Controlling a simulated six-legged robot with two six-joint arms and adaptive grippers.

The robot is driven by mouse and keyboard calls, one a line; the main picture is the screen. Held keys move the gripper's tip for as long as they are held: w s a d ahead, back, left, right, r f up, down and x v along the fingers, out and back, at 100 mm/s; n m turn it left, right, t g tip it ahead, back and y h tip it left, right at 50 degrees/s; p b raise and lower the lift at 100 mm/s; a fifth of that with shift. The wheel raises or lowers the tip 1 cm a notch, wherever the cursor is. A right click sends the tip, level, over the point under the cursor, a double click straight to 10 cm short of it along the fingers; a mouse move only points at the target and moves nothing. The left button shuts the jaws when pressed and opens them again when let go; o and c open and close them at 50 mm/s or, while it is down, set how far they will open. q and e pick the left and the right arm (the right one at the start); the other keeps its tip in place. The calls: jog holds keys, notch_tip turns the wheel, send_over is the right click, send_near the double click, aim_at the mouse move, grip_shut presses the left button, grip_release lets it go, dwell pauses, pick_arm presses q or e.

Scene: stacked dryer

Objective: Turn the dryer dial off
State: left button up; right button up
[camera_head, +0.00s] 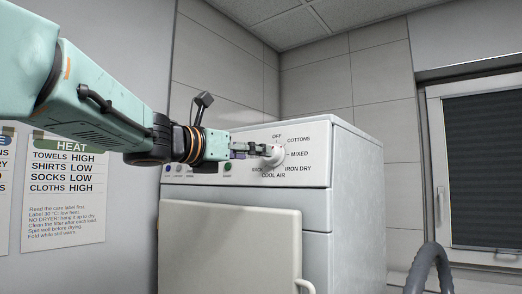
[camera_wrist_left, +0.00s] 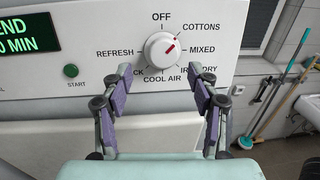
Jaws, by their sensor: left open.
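The dryer dial (camera_head: 277,155) is a white round knob on the upper front panel of the white dryer (camera_head: 357,190). The OFF label (camera_wrist_left: 161,16) is straight above the dial. My left gripper (camera_head: 262,150) reaches in from the left, close in front of the dial. In the left wrist view its open fingers (camera_wrist_left: 161,72) stand apart, one below each side of the dial, with nothing between them. Contact with the dial cannot be told. My right gripper is out of view.
A green START button (camera_wrist_left: 71,70) and a display (camera_wrist_left: 29,35) reading END sit left of the dial. A dryer door (camera_head: 230,245) lies below the panel. A care poster (camera_head: 65,190) hangs on the left wall. A grey curved tube (camera_head: 430,262) stands at lower right.

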aim_at(278, 153)
pick_arm(q)
jog(key=p+x, duration=0.1)
jog(key=x, duration=0.3)
jog(key=shift+s+d+r, duration=0.1)
jog(key=shift+s, duration=0.05)
jog(key=shift+c, duration=1.1)
jog(key=shift+d, duration=0.2)
jog(key=c, duration=0.4)
jog(key=shift+a, duration=0.1)
jog(key=c, duration=0.5)
